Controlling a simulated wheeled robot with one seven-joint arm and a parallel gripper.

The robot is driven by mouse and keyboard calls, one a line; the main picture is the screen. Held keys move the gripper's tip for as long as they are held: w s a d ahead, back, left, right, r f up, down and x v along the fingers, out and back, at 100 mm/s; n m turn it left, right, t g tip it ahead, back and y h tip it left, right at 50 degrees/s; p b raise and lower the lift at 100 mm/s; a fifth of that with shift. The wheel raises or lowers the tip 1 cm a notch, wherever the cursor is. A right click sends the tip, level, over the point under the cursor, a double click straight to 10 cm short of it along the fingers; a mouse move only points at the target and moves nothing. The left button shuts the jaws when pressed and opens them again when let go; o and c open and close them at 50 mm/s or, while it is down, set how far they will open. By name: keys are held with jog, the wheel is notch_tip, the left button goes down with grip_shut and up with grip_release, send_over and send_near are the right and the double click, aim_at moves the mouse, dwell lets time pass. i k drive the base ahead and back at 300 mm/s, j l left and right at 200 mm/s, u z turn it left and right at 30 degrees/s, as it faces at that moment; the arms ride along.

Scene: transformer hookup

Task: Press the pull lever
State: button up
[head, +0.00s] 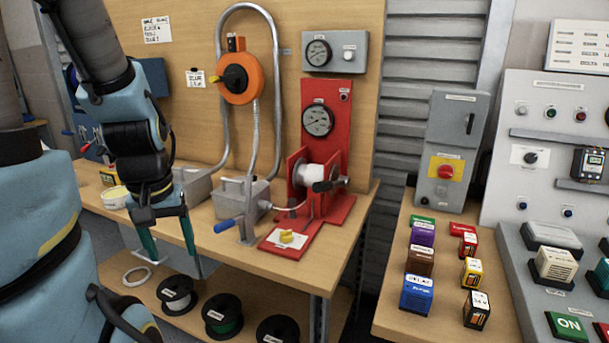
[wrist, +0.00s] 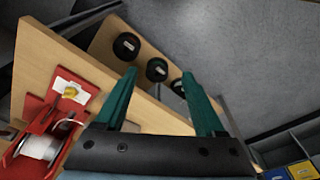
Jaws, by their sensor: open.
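A lever with a blue grip (head: 224,226) stands out to the left from a grey post at the front of the workbench. No label names it as the pull lever. Beside it, a red stand (head: 325,155) carries a white drum (head: 309,174), a dark crank and a yellow knob (head: 287,236). The red stand also shows at the lower left of the wrist view (wrist: 22,150); the blue grip cannot be made out there. My gripper (head: 175,264) is open and empty, pointing down left of the blue grip and apart from it. Its green fingers show in the wrist view (wrist: 159,74).
Several wire spools (head: 222,314) sit on the lower shelf beneath my gripper. A grey box (head: 242,197) and an orange unit (head: 240,78) with a hose stand behind the lever. A second table (head: 390,318) with coloured blocks is at right, past a gap.

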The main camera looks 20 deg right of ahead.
aim_at(343, 181)
jog(key=j+u, duration=0.1)
jog(key=u, duration=0.65)
jog(key=i+j+u, duration=0.25)
jog(key=u, duration=0.15)
jog(key=i+j+u, duration=0.1)
jog(key=i+u, duration=0.35)
jog(key=i+j+u, duration=0.1)
jog(key=i, duration=0.6)
